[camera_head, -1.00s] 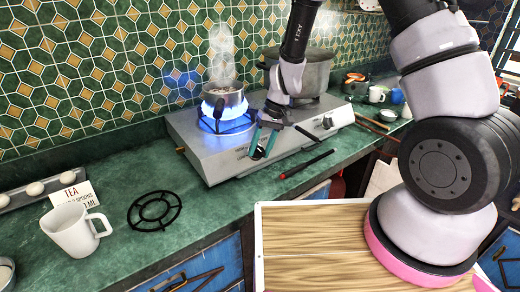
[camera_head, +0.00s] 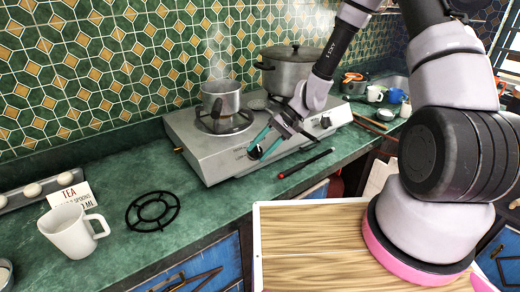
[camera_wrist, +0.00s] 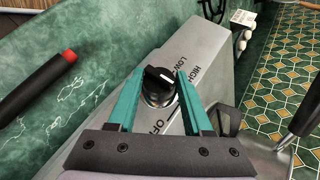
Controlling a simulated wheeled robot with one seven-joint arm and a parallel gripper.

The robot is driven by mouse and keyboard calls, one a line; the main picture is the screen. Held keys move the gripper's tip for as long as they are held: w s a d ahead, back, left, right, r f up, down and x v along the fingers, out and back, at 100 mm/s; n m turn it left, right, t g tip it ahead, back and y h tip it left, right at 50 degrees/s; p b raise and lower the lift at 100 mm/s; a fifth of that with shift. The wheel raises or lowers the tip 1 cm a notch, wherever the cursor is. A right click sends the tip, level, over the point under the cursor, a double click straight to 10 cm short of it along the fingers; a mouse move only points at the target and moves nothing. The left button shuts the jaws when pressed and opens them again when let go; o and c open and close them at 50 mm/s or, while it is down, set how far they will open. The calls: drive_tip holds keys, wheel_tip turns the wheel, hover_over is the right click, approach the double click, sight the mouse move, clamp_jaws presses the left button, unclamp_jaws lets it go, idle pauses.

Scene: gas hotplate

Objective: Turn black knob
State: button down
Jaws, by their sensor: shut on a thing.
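The gas hotplate (camera_head: 212,165) is a silver two-burner stove on the green counter. Its near black knob (camera_wrist: 158,86) sits between the teal fingers of my gripper (camera_wrist: 157,95) in the wrist view, beside the "OFF", "LOW" and "HIGH" marks. In the head view my gripper (camera_head: 263,145) is at the stove's front panel, its fingers around the knob (camera_head: 255,152). My gripper is shut on the knob. A small pot (camera_head: 221,101) stands on the left burner, and no blue flame shows under it. Faint steam rises above it.
A large lidded pot (camera_head: 296,69) stands on the right burner. A black stick with a red tip (camera_head: 305,164) lies before the stove. A white mug (camera_head: 72,231) and a black trivet (camera_head: 153,211) stand left, with clear counter between them and the stove.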

idle(0.3)
drive_tip(key=shift+c, duration=1.7)
unclamp_jaws()
drive_tip(key=v, duration=1.1)
drive_tip(key=s+d+r+t+h, duration=0.2)
drive_tip(key=d+r, duration=0.2)
drive_tip(key=r, duration=0.5)
drive_tip(key=s+d+r+t+h, duration=0.2)
drive_tip(key=d+r, duration=0.1)
drive_tip(key=r, duration=0.5)
drive_tip(key=s+d+r+m+t+h, duration=0.2)
drive_tip(key=s+d+r+m+t, duration=0.2)
drive_tip(key=s+r, duration=0.7)
drive_tip(key=d+r+t, duration=0.2)
drive_tip(key=d+r, duration=0.1)
drive_tip(key=shift+s+d+h, duration=0.3)
drive_tip(key=shift+s+h, duration=0.05)
drive_tip(key=shift+h, duration=0.05)
